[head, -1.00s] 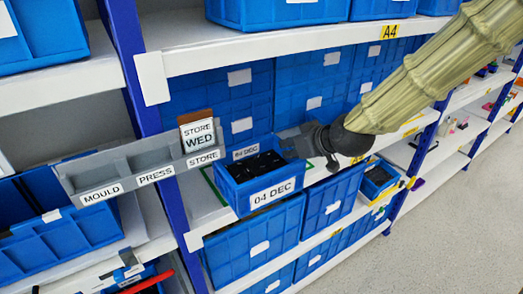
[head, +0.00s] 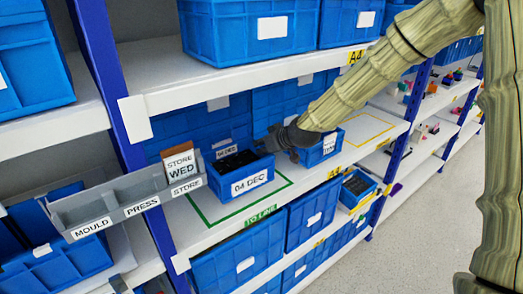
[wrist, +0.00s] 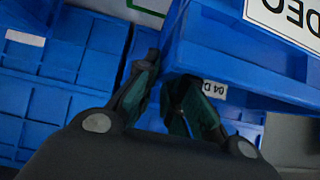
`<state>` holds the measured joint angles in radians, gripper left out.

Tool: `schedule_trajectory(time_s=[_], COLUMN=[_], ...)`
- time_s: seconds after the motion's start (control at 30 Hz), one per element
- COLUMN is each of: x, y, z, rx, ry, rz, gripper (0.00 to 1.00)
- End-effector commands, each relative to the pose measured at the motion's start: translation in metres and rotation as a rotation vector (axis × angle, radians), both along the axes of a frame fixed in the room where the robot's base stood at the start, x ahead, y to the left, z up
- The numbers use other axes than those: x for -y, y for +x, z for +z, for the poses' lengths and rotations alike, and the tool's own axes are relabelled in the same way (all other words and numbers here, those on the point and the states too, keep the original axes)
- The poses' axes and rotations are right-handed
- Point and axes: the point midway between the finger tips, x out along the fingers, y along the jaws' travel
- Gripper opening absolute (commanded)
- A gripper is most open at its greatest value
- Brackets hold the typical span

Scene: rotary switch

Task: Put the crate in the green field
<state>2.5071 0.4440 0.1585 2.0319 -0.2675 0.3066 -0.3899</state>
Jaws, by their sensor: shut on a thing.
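The blue crate (head: 250,185) labelled "04 DEC" holds dark parts. In the head view it sits level within or just above the green field (head: 225,221), towards its back; I cannot tell whether it touches the shelf. The green outline shows in front of and to the right of the crate. My gripper (head: 276,143) is at the crate's right rear side, shut on its wall. In the wrist view my gripper (wrist: 163,78) has its fingers at the wall of the crate (wrist: 225,55), whose label fills the upper right. The fingertips are partly hidden.
Another small blue crate (head: 322,150) is right of my gripper. An upper shelf (head: 240,80) runs overhead. A yellow-outlined area (head: 372,127) to the right looks clear.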

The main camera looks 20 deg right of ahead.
Motion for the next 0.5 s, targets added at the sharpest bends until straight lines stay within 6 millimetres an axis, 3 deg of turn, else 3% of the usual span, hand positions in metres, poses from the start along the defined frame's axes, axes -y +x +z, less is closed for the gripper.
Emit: schedule_trajectory(time_s=[0.23,0.5], x=[0.003,0.002], y=[0.014,0.012], z=[0.001,-0.026], rx=[0.002,0.000], ry=[0.001,0.001], rz=[-0.001,-0.001], gripper=[0.00,0.00])
